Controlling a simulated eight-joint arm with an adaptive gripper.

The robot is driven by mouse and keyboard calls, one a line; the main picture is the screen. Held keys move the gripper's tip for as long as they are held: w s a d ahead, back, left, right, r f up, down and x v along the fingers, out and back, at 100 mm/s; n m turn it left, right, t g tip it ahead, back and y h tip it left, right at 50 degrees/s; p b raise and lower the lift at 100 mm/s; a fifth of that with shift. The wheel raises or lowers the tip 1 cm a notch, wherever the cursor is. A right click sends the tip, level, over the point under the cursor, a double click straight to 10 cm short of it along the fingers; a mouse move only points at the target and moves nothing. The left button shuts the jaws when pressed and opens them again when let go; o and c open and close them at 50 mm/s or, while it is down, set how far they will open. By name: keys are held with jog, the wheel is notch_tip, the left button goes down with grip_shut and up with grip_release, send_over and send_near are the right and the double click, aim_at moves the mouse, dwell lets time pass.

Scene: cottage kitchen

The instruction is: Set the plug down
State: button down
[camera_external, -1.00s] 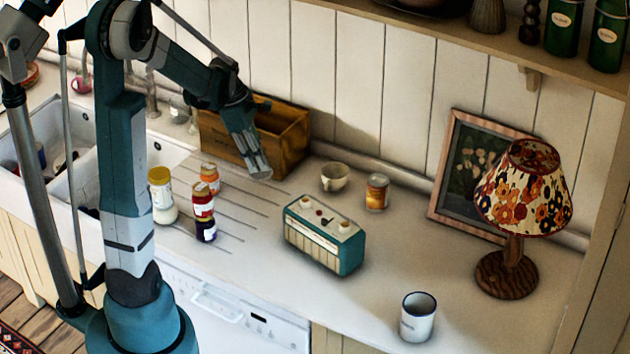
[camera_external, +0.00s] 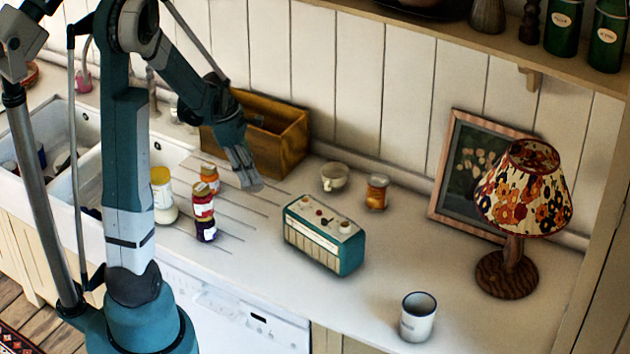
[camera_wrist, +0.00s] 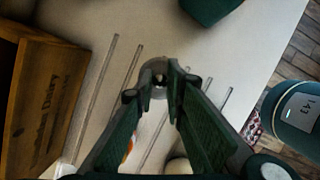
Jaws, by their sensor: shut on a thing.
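My gripper (camera_external: 247,181) is shut on a small grey, round-ended thing, which I take to be the plug (camera_wrist: 159,86). In the wrist view my fingers close together at the fingertips (camera_wrist: 160,75) around it, and only part of it shows. In the external view the plug is too small to make out clearly at the fingertips. My gripper points down over the grooved drainer part of the white counter (camera_external: 262,215), in front of the wooden crate. I cannot tell whether the plug touches the counter.
The wooden crate (camera_external: 284,150) stands behind my gripper. Several jars (camera_external: 203,207) stand to its left, and a teal radio (camera_external: 325,235) to its right. The double sink (camera_external: 85,175) lies left.

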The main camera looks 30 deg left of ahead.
jog(key=shift+f, duration=2.95)
jog(key=shift+f, duration=0.1)
jog(key=shift+f, duration=1.95)
jog(key=shift+f, duration=0.15)
jog(key=c, duration=2.4)
grip_release()
jog(key=shift+r, duration=0.25)
jog(key=v, duration=1.1)
jog(key=shift+r, duration=0.4)
